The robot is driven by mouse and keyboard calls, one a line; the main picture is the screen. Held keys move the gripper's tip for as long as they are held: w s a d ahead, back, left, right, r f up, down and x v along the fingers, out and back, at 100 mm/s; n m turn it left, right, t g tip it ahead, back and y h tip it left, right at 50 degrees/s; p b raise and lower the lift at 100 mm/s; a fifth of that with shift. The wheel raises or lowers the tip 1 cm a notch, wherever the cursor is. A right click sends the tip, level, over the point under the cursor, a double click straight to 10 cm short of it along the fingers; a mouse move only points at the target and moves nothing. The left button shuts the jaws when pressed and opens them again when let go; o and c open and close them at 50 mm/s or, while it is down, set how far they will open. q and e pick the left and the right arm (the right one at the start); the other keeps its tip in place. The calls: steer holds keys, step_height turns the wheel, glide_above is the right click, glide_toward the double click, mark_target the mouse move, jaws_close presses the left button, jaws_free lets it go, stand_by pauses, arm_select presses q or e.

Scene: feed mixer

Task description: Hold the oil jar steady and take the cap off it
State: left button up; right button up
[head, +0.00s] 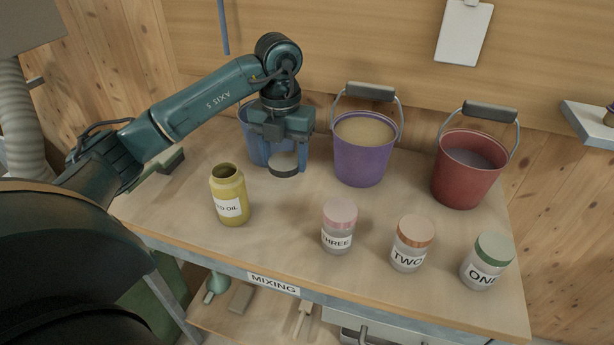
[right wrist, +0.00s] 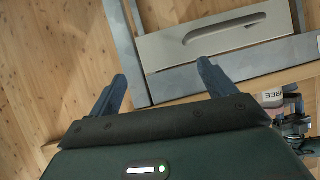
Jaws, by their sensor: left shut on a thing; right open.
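The oil jar (head: 229,197) is a yellow jar with a white label partly reading "OIL". It stands upright on the bench at the left, and its mouth is open with no cap on it. My left gripper (head: 285,158) is shut on a round dark cap (head: 284,171) with a pale top. It holds the cap to the right of the jar, apart from it, in front of the blue bucket. My right gripper (right wrist: 162,72) is open and empty in the right wrist view, away from the jar. It does not show in the head view.
Jars THREE (head: 338,228), TWO (head: 411,244) and ONE (head: 487,262) stand along the bench's front right. A blue bucket (head: 257,148), purple bucket (head: 361,163) and red bucket (head: 466,172) stand behind. A drawer front (right wrist: 215,42) lies beyond my right fingers.

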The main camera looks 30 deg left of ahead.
mark_target(287, 203)
arm_select(q)
steer(key=shift+w+a+f, duration=0.1)
steer(key=shift+f, duration=0.25)
step_height(287, 203, down, 9)
steer(key=shift+r, duration=0.1)
steer(key=shift+f, duration=0.25)
steer(key=shift+f, duration=0.2)
steer(key=o, duration=1.1)
steer(key=shift+r, duration=0.1)
